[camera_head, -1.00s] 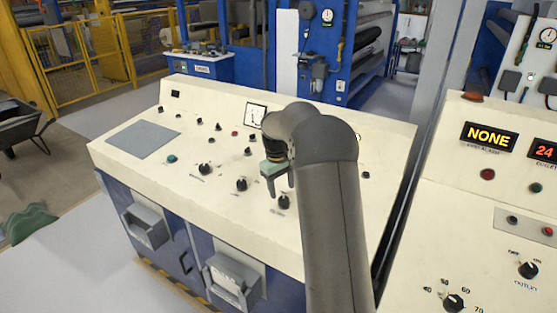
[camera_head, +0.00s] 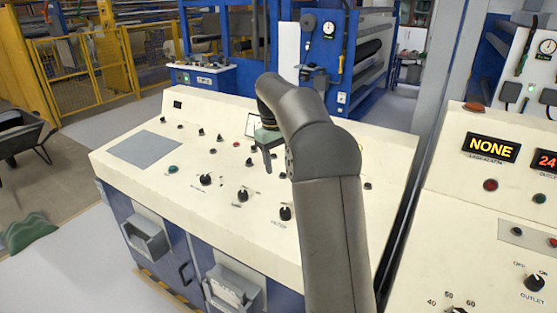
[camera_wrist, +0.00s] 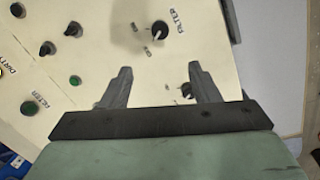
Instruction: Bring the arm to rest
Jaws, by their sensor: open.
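My gripper (camera_head: 267,158) is in the head view, above the cream sloped control panel (camera_head: 215,240), with its green body and grey fingers pointing down. In the wrist view my gripper (camera_wrist: 155,80) shows two grey fingers spread well apart with nothing between them. The fingers look apart from the panel surface. My arm covers part of the panel's right side and of the white dial behind it.
A second cream console (camera_head: 480,230) stands close on the right, with a lit NONE display (camera_head: 491,148). Blue machinery (camera_head: 330,60) stands behind the panel. Yellow fencing (camera_head: 85,65) and a dark wheelbarrow (camera_head: 22,135) are at the left.

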